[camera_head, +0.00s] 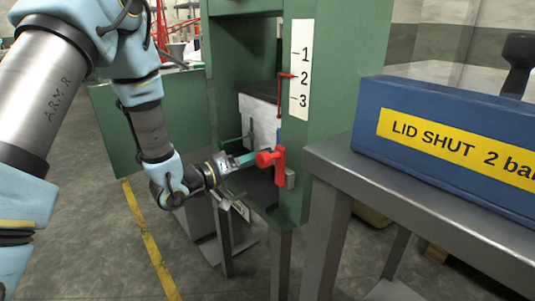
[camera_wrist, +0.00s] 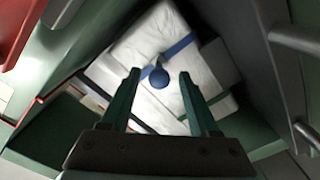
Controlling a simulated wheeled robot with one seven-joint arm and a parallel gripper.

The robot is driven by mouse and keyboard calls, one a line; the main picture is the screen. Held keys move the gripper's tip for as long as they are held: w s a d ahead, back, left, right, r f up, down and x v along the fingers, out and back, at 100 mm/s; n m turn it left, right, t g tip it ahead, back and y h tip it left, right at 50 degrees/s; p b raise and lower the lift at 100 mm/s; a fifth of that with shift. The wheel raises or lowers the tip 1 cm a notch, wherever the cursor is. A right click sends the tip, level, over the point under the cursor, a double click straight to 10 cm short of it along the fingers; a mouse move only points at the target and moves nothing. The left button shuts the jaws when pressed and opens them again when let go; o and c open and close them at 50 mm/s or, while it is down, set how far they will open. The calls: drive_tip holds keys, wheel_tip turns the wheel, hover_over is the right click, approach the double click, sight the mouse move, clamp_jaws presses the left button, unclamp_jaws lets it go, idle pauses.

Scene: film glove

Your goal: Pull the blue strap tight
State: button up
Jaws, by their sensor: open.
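The blue strap (camera_wrist: 182,46) crosses a white wrapped bundle (camera_wrist: 135,45) at a slant in the wrist view. A dark blue rounded pull (camera_wrist: 160,79) hangs from it. My gripper (camera_wrist: 159,74) is open and empty; the pull shows between its two green fingers, near their tips. I cannot tell how far the tips are from the pull in depth. In the head view my gripper (camera_head: 250,157) reaches into the opening of the green cabinet, partly hidden behind a red handle. The white bundle (camera_head: 258,118) shows inside the opening.
The green cabinet (camera_head: 335,60) bears a 1-2-3 scale (camera_head: 301,70) with a red pointer near 2. The red handle (camera_head: 279,166) sticks out beside my gripper. A blue box (camera_head: 450,130) stands on a grey table at right.

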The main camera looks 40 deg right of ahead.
drive_tip(key=shift+s+d, duration=0.2)
drive_tip(key=shift+d, duration=1.9)
drive_tip(key=shift+c, duration=0.3)
clamp_jaws()
